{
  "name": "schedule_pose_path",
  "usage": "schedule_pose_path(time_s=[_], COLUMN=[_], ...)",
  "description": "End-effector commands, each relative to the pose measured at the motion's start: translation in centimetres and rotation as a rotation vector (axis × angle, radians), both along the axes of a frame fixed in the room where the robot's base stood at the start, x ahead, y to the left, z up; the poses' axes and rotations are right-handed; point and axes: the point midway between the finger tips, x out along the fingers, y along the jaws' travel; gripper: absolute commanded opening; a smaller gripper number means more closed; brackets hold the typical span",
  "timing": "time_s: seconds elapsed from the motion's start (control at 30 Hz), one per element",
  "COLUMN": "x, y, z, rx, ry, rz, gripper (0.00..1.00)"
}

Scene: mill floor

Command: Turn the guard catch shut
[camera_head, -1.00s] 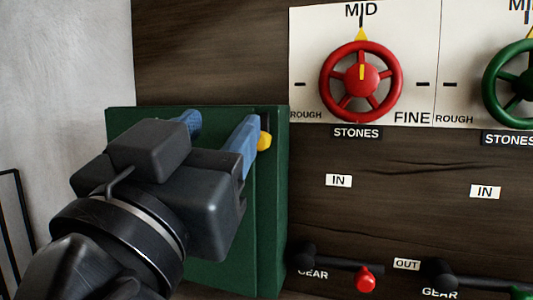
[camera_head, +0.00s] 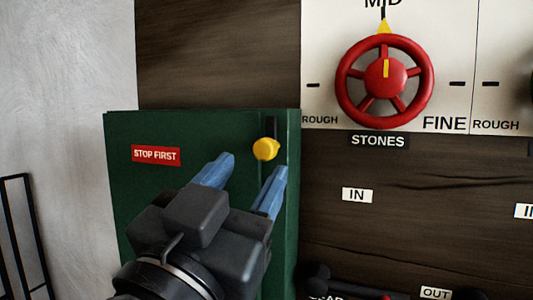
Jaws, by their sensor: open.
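The guard catch is a yellow knob (camera_head: 265,149) on the front of a green guard box (camera_head: 150,205), close to its right edge. A dark upright strip (camera_head: 270,126) shows just above the knob. My gripper (camera_head: 247,171) is open and empty, with its two blue fingers spread apart. The fingertips lie just below the knob in the picture, one to its lower left and one to its lower right. The knob is in full view and no finger appears to touch it; the exact depth between them cannot be told.
A red "STOP FIRST" label (camera_head: 156,155) is on the box. To the right are a red handwheel (camera_head: 385,81) on a white plate and dark gear levers (camera_head: 320,280) low down. A black frame (camera_head: 22,235) stands at the far left by the pale wall.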

Motion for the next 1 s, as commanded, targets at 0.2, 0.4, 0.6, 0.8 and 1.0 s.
schedule_pose_path(time_s=[0.2,0.4,0.6,0.8,1.0], x=[2.8,3.9,4.1,4.0,4.0], y=[-1.0,-1.3,-1.4,-1.4,-1.4], z=[1.4,1.8,1.8,1.8,1.8], rx=[-0.002,-0.002,-0.002,-0.002,-0.002], ry=[0.001,0.000,0.000,0.000,0.000], rz=[0.000,0.001,0.002,0.002,0.002], gripper=[0.54,0.54,0.54,0.44,0.25])
